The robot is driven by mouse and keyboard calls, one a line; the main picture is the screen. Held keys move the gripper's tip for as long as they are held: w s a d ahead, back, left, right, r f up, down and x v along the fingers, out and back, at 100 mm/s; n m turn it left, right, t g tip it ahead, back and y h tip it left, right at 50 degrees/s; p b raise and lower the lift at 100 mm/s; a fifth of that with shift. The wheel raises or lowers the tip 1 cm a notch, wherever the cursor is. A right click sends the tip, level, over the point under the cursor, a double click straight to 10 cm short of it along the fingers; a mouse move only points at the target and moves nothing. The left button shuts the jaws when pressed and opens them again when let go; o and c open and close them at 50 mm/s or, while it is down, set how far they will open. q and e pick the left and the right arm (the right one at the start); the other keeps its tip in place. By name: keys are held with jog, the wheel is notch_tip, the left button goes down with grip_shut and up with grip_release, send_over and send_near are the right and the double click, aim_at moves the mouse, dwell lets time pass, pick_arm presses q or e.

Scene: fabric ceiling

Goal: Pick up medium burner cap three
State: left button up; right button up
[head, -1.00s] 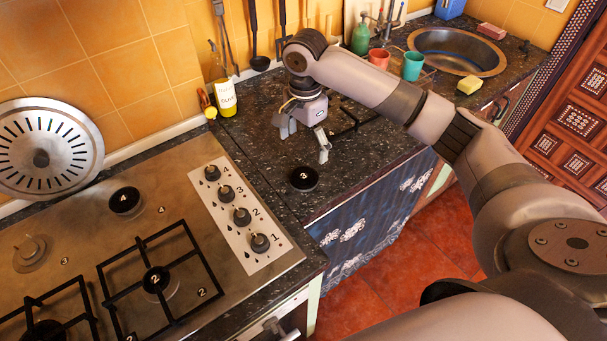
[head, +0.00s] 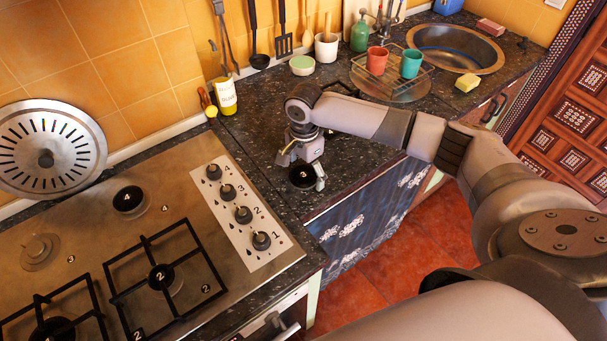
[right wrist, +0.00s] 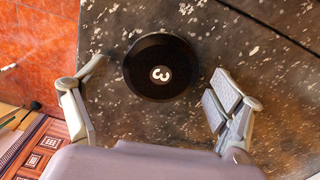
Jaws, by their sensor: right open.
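The medium burner cap three (head: 303,177) is a round black disc with a white 3, lying flat on the dark speckled counter near its front edge. It also shows in the right wrist view (right wrist: 160,72), whole and uncovered. My right gripper (head: 301,170) is open just above and behind the cap. In the right wrist view my right gripper's fingers (right wrist: 155,90) stand apart on either side of the cap, with gaps between fingers and cap. My left gripper is not in view.
The stove (head: 90,230) with black grates, numbered caps and knobs is at the left. A rack with a red cup (head: 377,60) and a teal cup (head: 410,64) is farther right, near the sink (head: 455,48). The counter around the cap is clear.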

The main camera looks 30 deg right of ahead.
jog(key=shift+c, duration=0.3)
jog(key=c, duration=1.2)
